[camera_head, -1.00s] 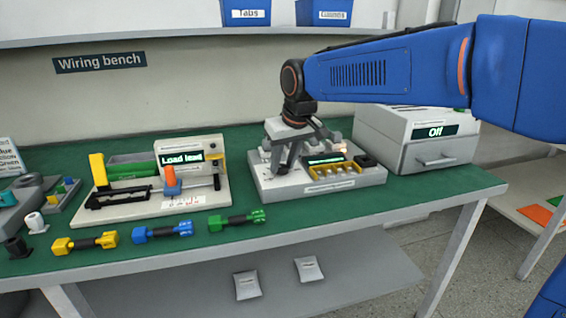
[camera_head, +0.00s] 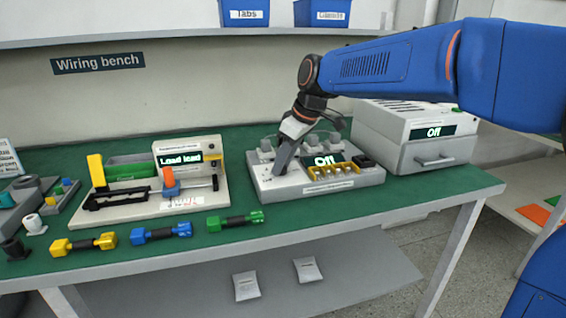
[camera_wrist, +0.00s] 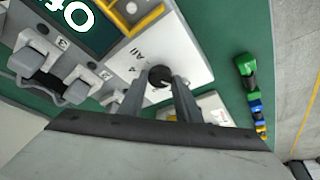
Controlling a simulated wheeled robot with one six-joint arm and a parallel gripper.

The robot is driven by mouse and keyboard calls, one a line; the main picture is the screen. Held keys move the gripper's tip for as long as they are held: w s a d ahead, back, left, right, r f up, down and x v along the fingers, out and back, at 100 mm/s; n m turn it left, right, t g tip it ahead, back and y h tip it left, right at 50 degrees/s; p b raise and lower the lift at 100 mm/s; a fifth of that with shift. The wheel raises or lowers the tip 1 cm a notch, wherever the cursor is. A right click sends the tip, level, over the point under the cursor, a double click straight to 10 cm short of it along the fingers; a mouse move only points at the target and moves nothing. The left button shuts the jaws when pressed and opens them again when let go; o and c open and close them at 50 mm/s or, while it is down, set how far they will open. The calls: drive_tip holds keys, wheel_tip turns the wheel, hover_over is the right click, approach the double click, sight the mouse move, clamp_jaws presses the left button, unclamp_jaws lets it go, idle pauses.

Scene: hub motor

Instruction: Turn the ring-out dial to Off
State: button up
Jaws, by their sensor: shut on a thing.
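The ring-out box (camera_head: 318,186) stands on the green bench, and its small screen (camera_head: 328,160) reads "Off". My gripper (camera_head: 281,171) reaches down to the box's left front part. In the wrist view my gripper (camera_wrist: 163,84) has its two fingers on either side of the round black dial (camera_wrist: 159,76) and is shut on it. The labels "All" and a "4" show on the white face beside the dial. The fingers hide part of the dial, and I cannot make out its pointer. The screen (camera_wrist: 75,20) also shows large in the wrist view.
A crimping fixture reading "Load lead" (camera_head: 180,158) stands to the left. Yellow (camera_head: 84,243), blue (camera_head: 162,233) and green (camera_head: 235,221) leads lie along the front of the bench. A grey drawer unit (camera_head: 415,150), its screen reading "Off", stands close on the right.

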idle(0.3)
drive_tip(key=o, duration=1.1)
drive_tip(key=shift+c, duration=0.2)
drive_tip(key=v, duration=1.7)
drive_tip(key=shift+d, duration=0.2)
drive_tip(key=shift+s+d, duration=0.1)
drive_tip(key=shift+s, duration=0.05)
